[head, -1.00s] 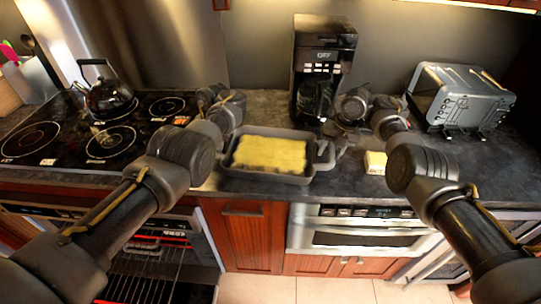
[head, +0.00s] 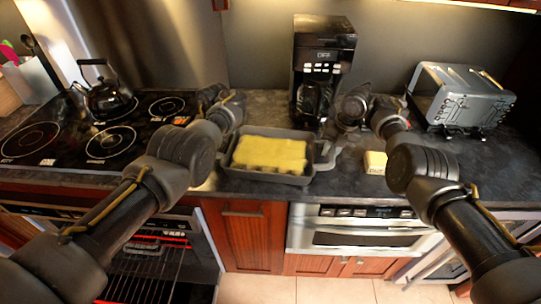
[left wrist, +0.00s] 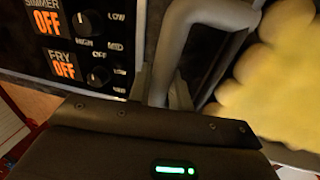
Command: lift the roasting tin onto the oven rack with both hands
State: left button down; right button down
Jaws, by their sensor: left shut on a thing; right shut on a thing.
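The roasting tin (head: 262,177) is a dark grey rectangular pan with lumpy yellow food (head: 270,152) in it. It sits level at the front of the counter, right of the cooktop. My right gripper (head: 327,157) is shut on the tin's right handle. My left gripper (left wrist: 176,92) is shut on the tin's grey left handle (left wrist: 182,40) in the left wrist view; in the head view my left arm mostly hides it. The oven rack (head: 150,278) shows at lower left inside the open oven, below red glowing elements.
A coffee maker (head: 322,60) stands behind the tin. A toaster (head: 462,98) is at right and a small yellow block (head: 375,163) lies right of the tin. A kettle (head: 108,97) stands on the cooktop (head: 60,135) at left.

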dwell(0.8)
